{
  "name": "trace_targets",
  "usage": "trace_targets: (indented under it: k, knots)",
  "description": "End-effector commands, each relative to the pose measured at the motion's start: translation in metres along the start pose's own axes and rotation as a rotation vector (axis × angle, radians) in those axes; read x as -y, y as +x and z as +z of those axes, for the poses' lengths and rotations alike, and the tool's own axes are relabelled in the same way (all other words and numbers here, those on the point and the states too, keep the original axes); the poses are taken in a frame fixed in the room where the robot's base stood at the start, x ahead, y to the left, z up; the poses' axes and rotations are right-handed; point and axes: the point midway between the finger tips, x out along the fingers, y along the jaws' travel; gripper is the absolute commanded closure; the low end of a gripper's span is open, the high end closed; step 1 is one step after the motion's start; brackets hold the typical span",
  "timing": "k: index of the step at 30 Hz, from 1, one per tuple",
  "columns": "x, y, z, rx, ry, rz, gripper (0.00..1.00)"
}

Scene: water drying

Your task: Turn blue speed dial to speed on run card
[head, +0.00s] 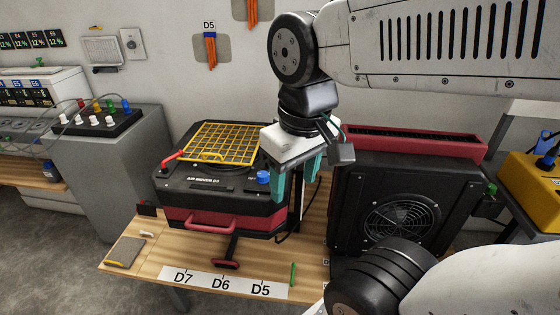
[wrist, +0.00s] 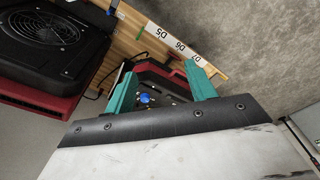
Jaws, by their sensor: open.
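The air mover (head: 220,190) is a black and red machine with a yellow grille on top, standing on the wooden table. Its blue speed dial (head: 263,177) sits at the right end of the top panel. My gripper (head: 297,180), with teal fingers, is open just right of the dial in the head view. In the wrist view the blue dial (wrist: 145,98) shows between the spread fingers (wrist: 162,82), nearer the left one, and nothing is held. The dial's setting is too small to read. I cannot make out a run card for certain.
A large black and red fan unit (head: 405,205) stands close on the right. A red handle (head: 173,156) lies at the grille's left. A strip labelled D7, D6, D5 (head: 223,283) runs along the table front. A grey pad (head: 125,251) lies at the front left corner.

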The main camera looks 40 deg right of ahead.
Motion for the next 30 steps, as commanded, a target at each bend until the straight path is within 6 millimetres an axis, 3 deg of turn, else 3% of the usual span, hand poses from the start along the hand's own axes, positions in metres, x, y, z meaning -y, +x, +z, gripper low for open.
trace_targets:
  k: [8,12,18,24,30]
  knots:
    - [-0.03,0.022,-0.097,0.048,-0.174,-0.003,0.45]
    - [-0.053,0.051,-0.149,0.069,-0.277,-0.01,0.45]
    - [-0.089,0.105,-0.21,0.092,-0.414,-0.024,0.45]
    - [-0.112,0.146,-0.24,0.103,-0.499,-0.034,0.45]
    - [-0.118,0.166,-0.247,0.106,-0.526,-0.037,0.45]
